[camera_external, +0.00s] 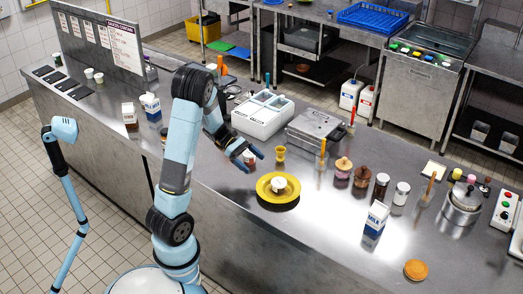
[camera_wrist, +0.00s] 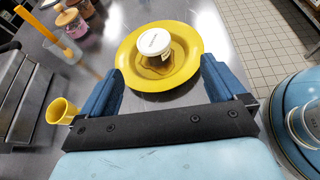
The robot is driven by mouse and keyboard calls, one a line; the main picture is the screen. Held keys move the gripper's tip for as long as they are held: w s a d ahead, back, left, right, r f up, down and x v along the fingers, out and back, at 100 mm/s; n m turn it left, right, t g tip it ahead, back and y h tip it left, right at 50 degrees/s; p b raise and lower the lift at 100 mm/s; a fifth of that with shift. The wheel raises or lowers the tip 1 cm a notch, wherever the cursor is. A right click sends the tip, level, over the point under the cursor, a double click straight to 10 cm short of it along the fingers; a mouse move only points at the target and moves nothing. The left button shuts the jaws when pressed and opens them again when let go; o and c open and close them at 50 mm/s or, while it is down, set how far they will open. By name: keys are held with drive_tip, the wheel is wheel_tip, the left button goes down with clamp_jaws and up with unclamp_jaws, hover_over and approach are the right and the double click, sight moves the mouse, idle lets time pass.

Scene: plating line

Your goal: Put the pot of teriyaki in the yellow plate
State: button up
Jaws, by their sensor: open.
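The yellow plate (camera_external: 264,195) lies on the steel counter. A small white-lidded pot (camera_external: 279,185), apparently the teriyaki, stands upright in the middle of the plate. In the wrist view the pot (camera_wrist: 154,42) shows lettering on its lid and brown contents below, with the plate (camera_wrist: 195,50) around it. My gripper (camera_external: 251,153) is open and empty, behind and left of the plate in the external view. In the wrist view my gripper's fingers (camera_wrist: 157,82) are spread at the near side of the plate, apart from the pot.
A small yellow cup (camera_external: 280,154) stands behind the plate; it also shows in the wrist view (camera_wrist: 62,110). Several jars stand to the right, near a milk carton (camera_external: 376,218).

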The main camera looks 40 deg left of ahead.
drive_tip(key=s+a+r+m+t+y, duration=0.1)
drive_tip(key=s+r+m+t+y, duration=0.1)
drive_tip(key=s+r+m+y, duration=0.4)
drive_tip(key=s+a+r+m+t+y, duration=0.1)
drive_tip(key=s+r+m+t+y, duration=0.2)
drive_tip(key=s+r+m+y, duration=0.4)
drive_tip(key=s+r+m, duration=0.3)
drive_tip(key=s+m, duration=0.2)
drive_tip(key=s, duration=0.2)
drive_tip(key=shift+s+a, duration=0.25)
drive_tip(key=shift+a, duration=0.05)
